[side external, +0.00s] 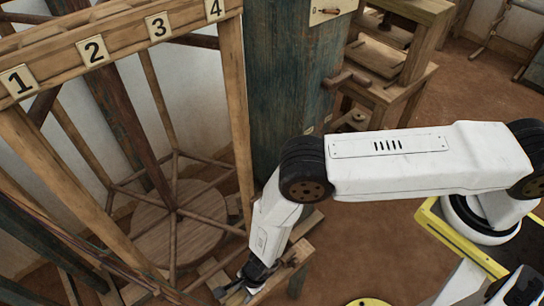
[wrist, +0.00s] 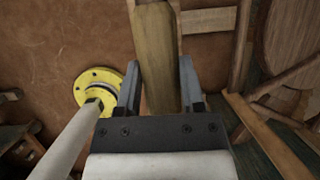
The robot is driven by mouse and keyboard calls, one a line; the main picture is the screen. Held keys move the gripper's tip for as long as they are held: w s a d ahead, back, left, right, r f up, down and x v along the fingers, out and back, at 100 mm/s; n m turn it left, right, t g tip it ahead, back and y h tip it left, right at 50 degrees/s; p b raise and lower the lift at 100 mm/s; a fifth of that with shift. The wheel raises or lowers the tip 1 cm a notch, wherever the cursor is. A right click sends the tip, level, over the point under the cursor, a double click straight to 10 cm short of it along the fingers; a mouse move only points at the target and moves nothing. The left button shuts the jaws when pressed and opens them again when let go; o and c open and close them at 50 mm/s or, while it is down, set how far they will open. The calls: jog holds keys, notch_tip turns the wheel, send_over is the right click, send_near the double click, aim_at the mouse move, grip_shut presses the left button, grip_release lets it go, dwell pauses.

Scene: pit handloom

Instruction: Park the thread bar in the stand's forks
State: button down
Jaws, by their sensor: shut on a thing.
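In the wrist view, my gripper (wrist: 158,92) is shut on a smooth brown wooden bar, which looks like the thread bar (wrist: 157,50). In the side view, my gripper (side external: 240,288) points down beside a low wooden frame (side external: 290,264) at the bottom of the picture. The held bar is too small and covered to make out there. I cannot pick out the stand's forks in either view.
A loom frame with a numbered beam (side external: 125,38) fills the left. A dark green post (side external: 285,85) stands behind my arm. A wooden shelf unit (side external: 390,75) is at the back. A yellow round flange (wrist: 90,78) lies left of the bar. Brown floor (side external: 480,85) is open at right.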

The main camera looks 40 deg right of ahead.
dwell(0.3)
jog(key=shift+c, duration=0.7)
grip_release()
jog(key=shift+f, duration=0.1)
jog(key=shift+v, duration=3.9)
